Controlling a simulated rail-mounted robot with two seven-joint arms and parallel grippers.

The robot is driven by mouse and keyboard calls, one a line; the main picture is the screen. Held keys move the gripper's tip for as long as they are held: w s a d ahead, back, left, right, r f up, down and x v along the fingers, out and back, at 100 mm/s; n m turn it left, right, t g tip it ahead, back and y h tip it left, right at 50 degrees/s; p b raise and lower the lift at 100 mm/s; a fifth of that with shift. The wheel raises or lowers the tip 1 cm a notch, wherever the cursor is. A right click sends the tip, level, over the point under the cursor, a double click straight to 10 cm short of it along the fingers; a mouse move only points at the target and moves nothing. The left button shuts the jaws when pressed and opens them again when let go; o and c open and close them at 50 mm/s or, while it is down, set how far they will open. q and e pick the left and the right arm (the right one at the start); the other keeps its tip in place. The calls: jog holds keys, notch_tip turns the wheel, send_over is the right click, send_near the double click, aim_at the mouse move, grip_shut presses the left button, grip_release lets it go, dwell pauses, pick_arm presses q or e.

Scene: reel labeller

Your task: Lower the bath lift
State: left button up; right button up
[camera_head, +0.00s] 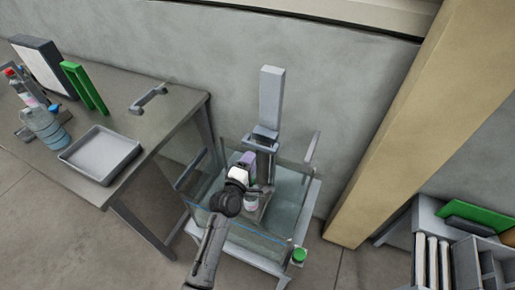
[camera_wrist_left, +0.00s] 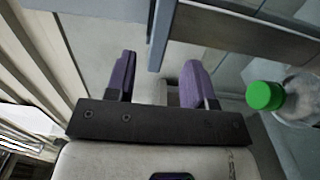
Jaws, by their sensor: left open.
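The bath lift is a tall pale grey column (camera_head: 271,95) at the back of a glass-walled bath (camera_head: 262,243). A dark carriage with a crossbar (camera_head: 262,140) sits on the column above the bath. My left gripper (camera_head: 248,170) is over the bath, just in front of and below the carriage, and partly hidden by its own wrist. In the left wrist view its purple fingers (camera_wrist_left: 160,80) are apart with nothing gripped between them. A grey bar (camera_wrist_left: 235,32) crosses beyond the fingertips. My right gripper is not in view.
A green-topped item (camera_head: 299,255) is at the bath stand's front right corner. The left wrist view shows a green-capped clear bottle (camera_wrist_left: 265,95) beside the fingers. A table at left holds a grey tray (camera_head: 101,153) and bottles (camera_head: 45,125). A tan post (camera_head: 425,120) stands right.

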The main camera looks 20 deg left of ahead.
aim_at(258, 148)
pick_arm(q)
jog(key=w+b, duration=0.1)
jog(key=w, duration=0.4)
jog(key=shift+w, duration=0.3)
jog(key=shift+w+d+b, duration=0.15)
jog(key=shift+w+b, duration=0.15)
jog(key=shift+w, duration=0.7)
jog(key=shift+c, duration=0.4)
grip_shut()
